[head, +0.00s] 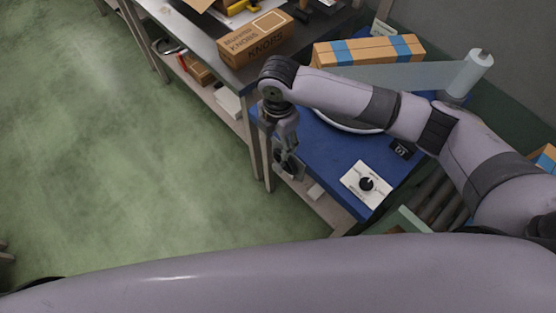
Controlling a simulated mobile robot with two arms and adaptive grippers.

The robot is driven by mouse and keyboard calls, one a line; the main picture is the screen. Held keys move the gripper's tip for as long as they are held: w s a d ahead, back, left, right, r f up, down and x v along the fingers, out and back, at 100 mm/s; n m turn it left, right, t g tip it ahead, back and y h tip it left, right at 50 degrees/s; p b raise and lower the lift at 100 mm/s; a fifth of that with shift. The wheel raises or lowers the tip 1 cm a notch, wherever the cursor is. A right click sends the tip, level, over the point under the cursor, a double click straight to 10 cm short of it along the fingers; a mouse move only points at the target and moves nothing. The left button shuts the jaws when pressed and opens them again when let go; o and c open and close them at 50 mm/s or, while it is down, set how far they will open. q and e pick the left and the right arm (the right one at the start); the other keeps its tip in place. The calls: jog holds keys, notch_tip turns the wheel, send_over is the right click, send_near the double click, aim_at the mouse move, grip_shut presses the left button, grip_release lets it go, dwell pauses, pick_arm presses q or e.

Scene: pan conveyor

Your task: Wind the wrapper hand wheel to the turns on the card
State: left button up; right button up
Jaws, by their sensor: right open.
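My right gripper (288,163) points down at the left edge of the blue wrapper table (325,160). It is open. A dark and grey round part shows around its fingertips and may be the hand wheel; the fingers cover much of it, and I cannot tell whether they touch it. A white plate with a black knob (366,185) lies on the table's near right corner. A small black counter (403,149) with white digits sits behind it; the digits are too small to read surely. I cannot make out the card. My left gripper is not in view.
A cardboard box with blue tape (368,50) stands at the back, with film running to an upright film roll (472,73). A box marked KNOBS (256,40) sits on the dark bench (205,40). Rollers lie at the right. Green floor at left is clear.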

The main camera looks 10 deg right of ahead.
aim_at(279, 165)
notch_tip(279, 165, down, 15)
jog(key=shift+r, duration=0.1)
jog(key=shift+c, duration=0.2)
jog(key=c, duration=1.1)
